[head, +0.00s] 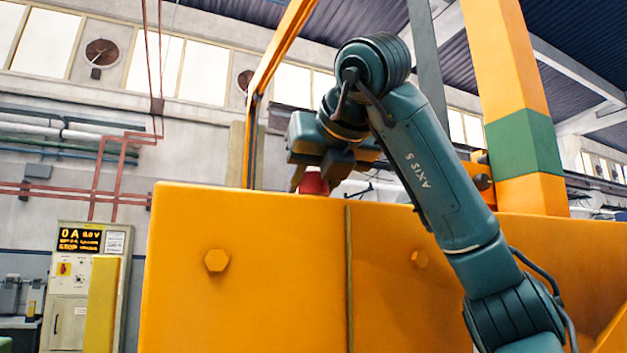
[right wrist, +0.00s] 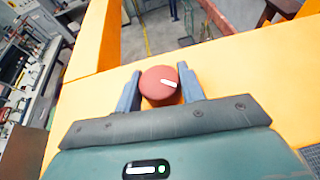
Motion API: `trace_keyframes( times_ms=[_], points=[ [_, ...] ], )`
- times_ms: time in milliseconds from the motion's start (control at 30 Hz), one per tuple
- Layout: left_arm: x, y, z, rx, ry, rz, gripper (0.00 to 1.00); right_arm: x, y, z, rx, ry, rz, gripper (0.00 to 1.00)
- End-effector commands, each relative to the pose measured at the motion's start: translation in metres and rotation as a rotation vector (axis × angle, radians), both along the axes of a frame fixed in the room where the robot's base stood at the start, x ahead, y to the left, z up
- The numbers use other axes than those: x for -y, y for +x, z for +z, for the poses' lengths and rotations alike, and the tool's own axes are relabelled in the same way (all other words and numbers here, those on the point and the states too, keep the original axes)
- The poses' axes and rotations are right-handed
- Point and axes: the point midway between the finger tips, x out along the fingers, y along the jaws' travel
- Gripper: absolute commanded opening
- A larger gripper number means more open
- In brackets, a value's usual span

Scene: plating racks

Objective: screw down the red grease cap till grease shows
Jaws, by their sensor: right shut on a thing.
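The red grease cap (head: 314,184) sits at the top edge of the large yellow housing (head: 250,270), partly hidden by my gripper in the head view. My right gripper (head: 314,178) reaches over the housing's top and is shut on the cap. No grease can be made out around the cap. The cap's lower edge is hidden. My left gripper is in neither view.
A yellow post with a green band (head: 525,145) rises behind the housing at the right. A thinner yellow upright (head: 262,90) stands behind it at the left. A control cabinet (head: 85,285) with a lit display stands at the far left. The housing's top around the cap looks clear.

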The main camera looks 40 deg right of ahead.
Motion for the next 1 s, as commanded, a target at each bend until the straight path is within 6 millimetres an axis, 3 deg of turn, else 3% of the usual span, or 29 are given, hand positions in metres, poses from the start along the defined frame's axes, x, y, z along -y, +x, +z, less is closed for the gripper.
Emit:
trace_keyframes(
  times_ms=[600,1000],
  points=[
    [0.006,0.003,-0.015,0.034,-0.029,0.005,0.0,-0.001,-0.002,-0.001,0.009,0.0,-0.592,0.16],
    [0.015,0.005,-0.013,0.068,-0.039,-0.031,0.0,-0.001,-0.001,0.001,0.009,0.001,-0.912,0.16]
  ],
)
